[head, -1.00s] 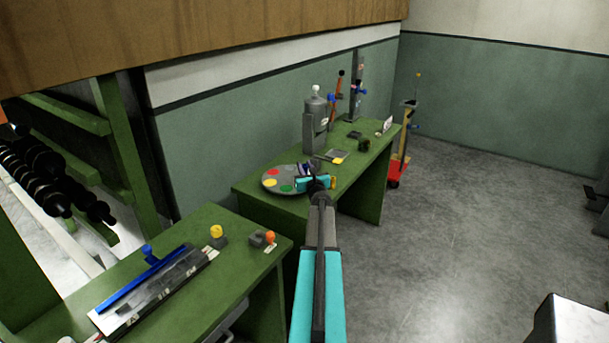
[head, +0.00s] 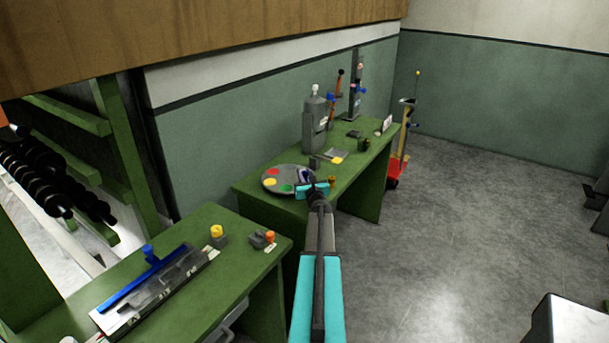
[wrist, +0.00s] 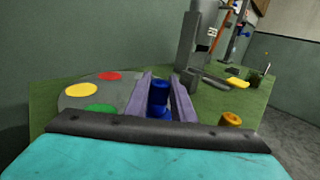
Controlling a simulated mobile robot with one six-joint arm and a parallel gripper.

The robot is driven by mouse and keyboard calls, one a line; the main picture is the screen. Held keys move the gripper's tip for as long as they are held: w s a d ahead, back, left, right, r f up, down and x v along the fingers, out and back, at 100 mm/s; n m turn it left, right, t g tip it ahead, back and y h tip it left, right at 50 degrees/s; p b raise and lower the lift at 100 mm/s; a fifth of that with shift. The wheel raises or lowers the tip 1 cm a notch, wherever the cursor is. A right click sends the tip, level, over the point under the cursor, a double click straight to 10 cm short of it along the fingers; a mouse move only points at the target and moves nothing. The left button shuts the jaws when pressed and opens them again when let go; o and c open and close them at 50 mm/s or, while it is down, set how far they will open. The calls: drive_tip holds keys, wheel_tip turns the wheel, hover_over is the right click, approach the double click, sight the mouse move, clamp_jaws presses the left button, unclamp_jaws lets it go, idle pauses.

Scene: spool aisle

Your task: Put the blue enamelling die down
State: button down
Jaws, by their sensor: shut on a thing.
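The blue enamelling die (wrist: 159,93) stands upright between my gripper's two purple fingers in the wrist view. My gripper (head: 306,177) is shut on it. In the head view the gripper is at the right side of a round grey plate (head: 279,171) on the far green bench. The plate bears red, yellow and green spots; it also shows in the wrist view (wrist: 128,88). The fingers hide the plate's right part, and I cannot tell whether the die's lower end touches anything.
A small orange-brown cylinder (head: 332,180) stands close to the gripper's right. A dark block (head: 315,162) and a grey bottle-shaped device (head: 316,122) are behind it. The near bench (head: 190,304) holds a blue-handled tool (head: 140,275) and small knobbed blocks.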

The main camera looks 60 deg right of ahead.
sight(305, 175)
drive_tip(key=shift+f, duration=0.15)
drive_tip(key=c, duration=1.5)
unclamp_jaws()
drive_tip(key=shift+r, duration=0.25)
drive_tip(key=shift+b+v, duration=0.5)
drive_tip(key=shift+v, duration=1.3)
drive_tip(key=shift+b+v, duration=1.05)
drive_tip(key=shift+v, duration=2.65)
drive_tip(key=shift+s+a, duration=0.35)
drive_tip(key=shift+s, duration=0.05)
